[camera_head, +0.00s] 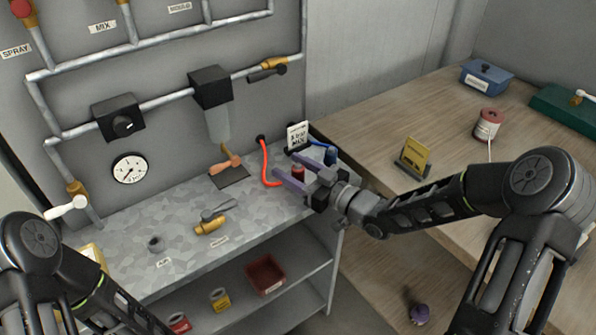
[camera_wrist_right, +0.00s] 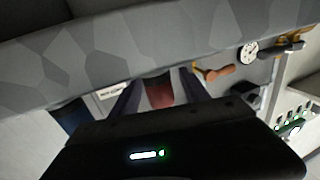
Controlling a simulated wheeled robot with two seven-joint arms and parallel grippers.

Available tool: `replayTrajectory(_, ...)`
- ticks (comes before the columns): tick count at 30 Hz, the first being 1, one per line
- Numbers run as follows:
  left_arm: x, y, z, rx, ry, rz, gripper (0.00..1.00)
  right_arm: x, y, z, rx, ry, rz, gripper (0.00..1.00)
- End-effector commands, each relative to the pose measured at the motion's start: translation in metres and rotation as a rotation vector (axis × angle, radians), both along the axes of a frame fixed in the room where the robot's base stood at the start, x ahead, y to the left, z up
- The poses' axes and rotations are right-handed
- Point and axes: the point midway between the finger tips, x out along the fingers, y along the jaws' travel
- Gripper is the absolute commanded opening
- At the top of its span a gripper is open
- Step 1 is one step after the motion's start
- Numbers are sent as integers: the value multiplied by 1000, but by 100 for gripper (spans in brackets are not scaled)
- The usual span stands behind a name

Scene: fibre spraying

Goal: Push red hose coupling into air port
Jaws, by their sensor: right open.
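The red hose coupling (camera_head: 298,171) stands at the right end of the grey bench, between the fingers of my right gripper (camera_head: 286,162). The fingers are open around it; I cannot tell whether they touch it. In the right wrist view the red coupling (camera_wrist_right: 158,92) also shows between the two dark fingers. Its red hose (camera_head: 264,160) runs up to the back panel. My left gripper is out of view; only the left arm shows.
A yellow valve (camera_head: 210,228) with a grey lever sits right of the air port. A trowel (camera_head: 227,163) lies behind it. A blue part (camera_head: 330,155) and a white card (camera_head: 298,135) are close to my right gripper. The wooden table (camera_head: 370,120) is on the right.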

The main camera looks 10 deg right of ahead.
Motion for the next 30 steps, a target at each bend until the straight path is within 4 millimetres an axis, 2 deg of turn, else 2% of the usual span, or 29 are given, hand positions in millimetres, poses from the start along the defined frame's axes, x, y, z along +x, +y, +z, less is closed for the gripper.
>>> replayTrajectory(4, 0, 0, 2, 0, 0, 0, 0, 9, 7, 0, 1, 1, 1, 54)
replayTrajectory(21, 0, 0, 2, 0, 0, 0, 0, 9, 7, 0, 0, 0, 0, 54)
replayTrajectory(30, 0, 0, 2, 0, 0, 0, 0, 9, 7, 0, 0, 0, 0, 30)
